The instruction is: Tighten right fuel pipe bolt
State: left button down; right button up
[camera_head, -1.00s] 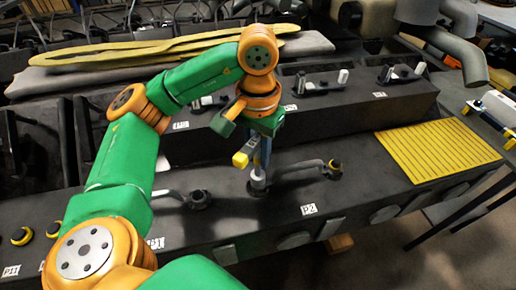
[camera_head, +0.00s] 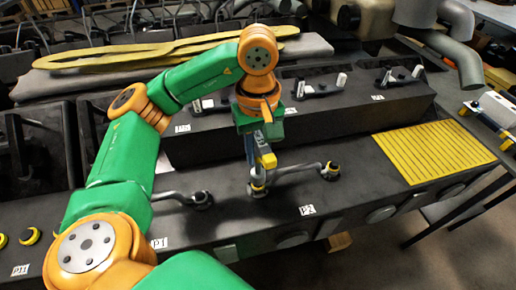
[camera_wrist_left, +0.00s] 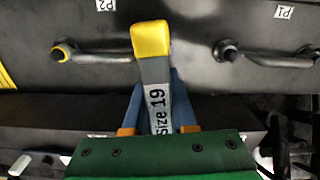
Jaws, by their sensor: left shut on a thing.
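My left gripper (camera_head: 256,165) reaches down over the front ledge of the engine, shut on a grey wrench (camera_wrist_left: 154,85) marked "size 19" with a yellow end. The yellow part also shows in the head view (camera_head: 266,160). A curved fuel pipe (camera_head: 295,170) by the P2 label has a yellow-ringed bolt at its right end (camera_head: 332,170) and another at its left end (camera_head: 257,189). The gripper is just above the left-end bolt; I cannot tell whether the wrench touches it. In the wrist view the wrench hides that end of the pipe. My right gripper is not in view.
A second pipe (camera_head: 178,196) lies to the left near the P1 label. A yellow ribbed mat (camera_head: 434,151) covers the right of the ledge. A raised block with several small fittings stands behind. Loose yellow-ringed parts (camera_head: 29,236) sit at far left.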

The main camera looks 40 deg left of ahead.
pick_arm(q)
jog(key=n, duration=1)
jog(key=shift+n, duration=0.3)
jog(key=n, duration=0.5)
jog(key=shift+p, duration=0.4)
jog(key=n, duration=0.7)
